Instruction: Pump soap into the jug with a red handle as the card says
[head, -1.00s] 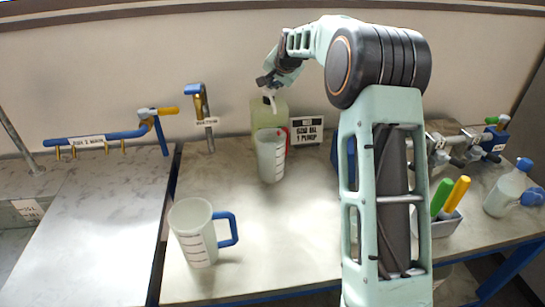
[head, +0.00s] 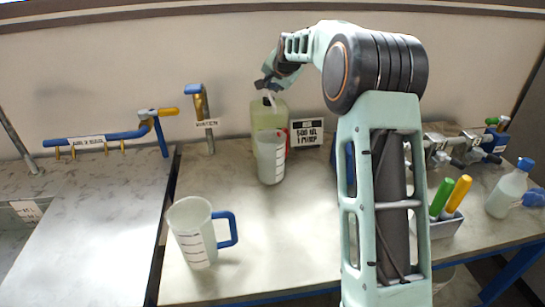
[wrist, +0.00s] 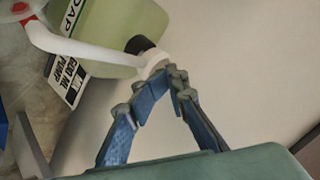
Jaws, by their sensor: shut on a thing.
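The soap bottle (head: 262,112), pale green, stands at the back of the bench; it also shows in the wrist view (wrist: 115,22). My gripper (head: 268,84) is at its pump top, with the fingers closed together at the white pump (wrist: 85,48) in the wrist view (wrist: 163,82). The jug with the red handle (head: 270,165) stands upright in front of the bottle, and the spout reaches toward it. Its contents are unclear.
A jug with a blue handle (head: 195,240) stands at the front left. A water tap (head: 202,105) and blue pipe (head: 95,142) are at the back left. A holder with green and yellow handles (head: 443,227) and a spray bottle (head: 507,190) are right. The bench middle is clear.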

